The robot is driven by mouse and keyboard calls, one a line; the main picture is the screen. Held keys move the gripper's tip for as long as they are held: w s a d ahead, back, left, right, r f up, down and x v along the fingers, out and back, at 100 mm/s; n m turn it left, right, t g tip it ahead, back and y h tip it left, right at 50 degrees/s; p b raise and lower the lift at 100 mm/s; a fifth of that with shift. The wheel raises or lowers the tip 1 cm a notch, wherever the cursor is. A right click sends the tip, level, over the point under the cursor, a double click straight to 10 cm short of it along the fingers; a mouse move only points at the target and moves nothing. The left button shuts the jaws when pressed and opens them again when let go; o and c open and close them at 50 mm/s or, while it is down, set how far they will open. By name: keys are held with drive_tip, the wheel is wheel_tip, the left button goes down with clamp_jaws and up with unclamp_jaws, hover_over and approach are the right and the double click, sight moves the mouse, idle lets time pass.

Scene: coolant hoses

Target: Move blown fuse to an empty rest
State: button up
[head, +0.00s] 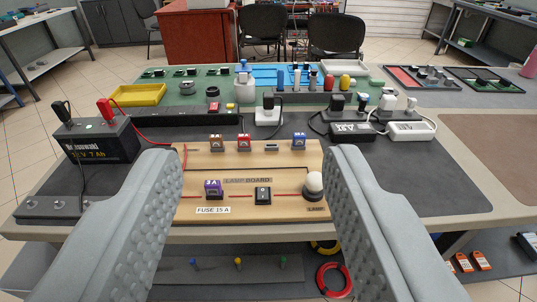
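My gripper (255,155) is open and empty. Its two grey fingers frame the wooden lamp board (285,180) from left and right. A purple fuse (213,188), which seems marked 3 A, sits upright at the front left of the board, above the label FUSE 15 A (212,210). I cannot see whether it is blown. A row of rests runs along the back of the board. A brown fuse (216,142), a red fuse (244,142) and a blue fuse (299,141) stand there. The low rest (271,147) between red and blue is empty.
A black switch (263,195) and a white lamp (313,185) stand on the board's front. A battery (100,140) with clips and a red cable stands left. Chargers and a power strip (410,131) lie behind right. A white plug block (268,115) stands behind the board.

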drive_tip(key=w+a+f+g, duration=0.2)
drive_tip(key=w+f+g, duration=0.15)
drive_tip(key=w, duration=0.35)
drive_tip(key=w+a+f+g, duration=0.1)
drive_tip(key=w+f+g, duration=0.25)
drive_tip(key=w, duration=0.35)
drive_tip(key=g, duration=0.9)
hover_over(212, 183)
wheel_tip(212, 183, down, 9)
drive_tip(key=shift+f, duration=0.1)
drive_tip(key=shift+w+f+g, duration=0.1)
drive_tip(key=shift+g, duration=0.3)
drive_tip(key=shift+f, duration=0.1)
drive_tip(key=shift+f, duration=4.4)
clamp_jaws()
drive_tip(key=shift+r, duration=3)
